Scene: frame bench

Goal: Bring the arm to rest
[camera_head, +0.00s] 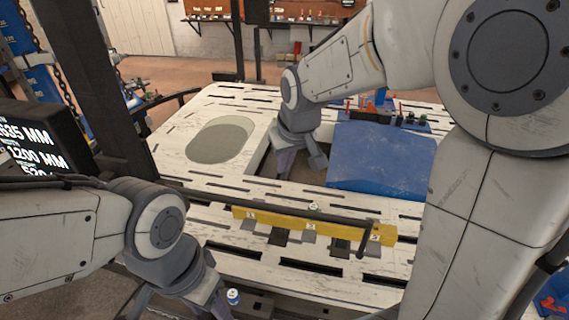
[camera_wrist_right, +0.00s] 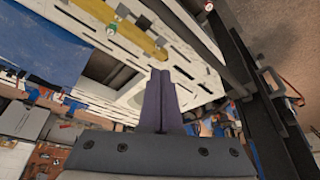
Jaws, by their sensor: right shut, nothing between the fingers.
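My right arm comes in from the right in the head view and reaches over the white slotted bench (camera_head: 230,100). My right gripper (camera_head: 284,165) points down over the bench's rectangular opening, left of the blue panel (camera_head: 382,158). In the right wrist view its two purple fingers (camera_wrist_right: 160,95) lie together, with nothing between them. My left arm comes in from the lower left. Its gripper (camera_head: 220,308) is low at the bottom edge, mostly hidden by its wrist and cut off by the frame, so its jaws cannot be read.
A yellow numbered bar (camera_head: 300,228) and a dark rod cross the bench front; a small green-and-white item (camera_head: 314,206) sits there. A can (camera_head: 233,297) is close to my left gripper. Dark posts (camera_head: 100,80) and a display (camera_head: 35,145) stand at left. Small tools lie behind the blue panel.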

